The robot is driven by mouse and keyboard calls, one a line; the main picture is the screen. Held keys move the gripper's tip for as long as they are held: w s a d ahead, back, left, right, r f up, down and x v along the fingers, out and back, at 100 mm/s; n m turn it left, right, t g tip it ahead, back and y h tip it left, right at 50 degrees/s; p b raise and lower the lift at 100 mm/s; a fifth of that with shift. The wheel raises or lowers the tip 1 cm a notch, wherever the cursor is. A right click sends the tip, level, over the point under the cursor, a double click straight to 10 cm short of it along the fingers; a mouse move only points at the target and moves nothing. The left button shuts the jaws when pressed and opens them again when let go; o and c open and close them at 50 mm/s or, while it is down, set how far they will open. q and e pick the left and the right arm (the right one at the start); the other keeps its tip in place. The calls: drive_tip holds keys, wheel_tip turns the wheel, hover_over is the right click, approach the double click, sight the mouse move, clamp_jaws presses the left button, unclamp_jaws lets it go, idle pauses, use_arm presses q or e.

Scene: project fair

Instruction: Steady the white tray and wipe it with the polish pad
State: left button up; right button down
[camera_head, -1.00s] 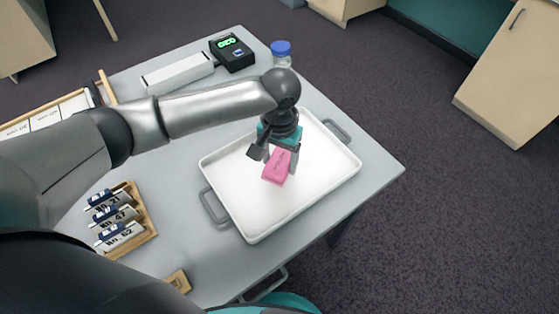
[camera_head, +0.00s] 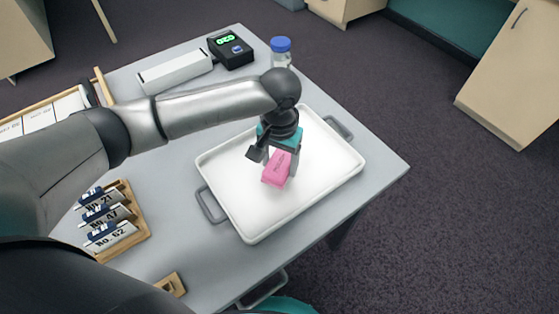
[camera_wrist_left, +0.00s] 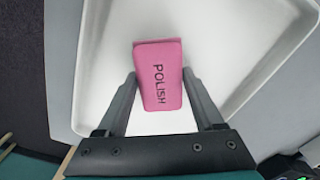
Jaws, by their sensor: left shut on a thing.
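The white tray (camera_head: 318,172) lies on the grey table with a grey handle at each end, one towards the left and one towards the back right. My left gripper (camera_head: 277,162) is over the middle of the tray and is shut on the pink polish pad (camera_head: 273,176). In the left wrist view the pad (camera_wrist_left: 160,88), marked POLISH, sits between the two fingers above the tray floor (camera_wrist_left: 235,50). I cannot tell whether the pad touches the tray.
A blue-capped bottle (camera_head: 281,52), a black device with a green display (camera_head: 231,50) and a long white box (camera_head: 175,73) stand behind the tray. A wooden rack of numbered tags (camera_head: 125,234) is at left. The table's right corner (camera_head: 385,165) is clear.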

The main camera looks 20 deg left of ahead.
use_arm(q)
drive_tip(key=shift+f, duration=0.2)
drive_tip(key=shift+f, duration=0.85)
drive_tip(key=shift+w+d, duration=0.1)
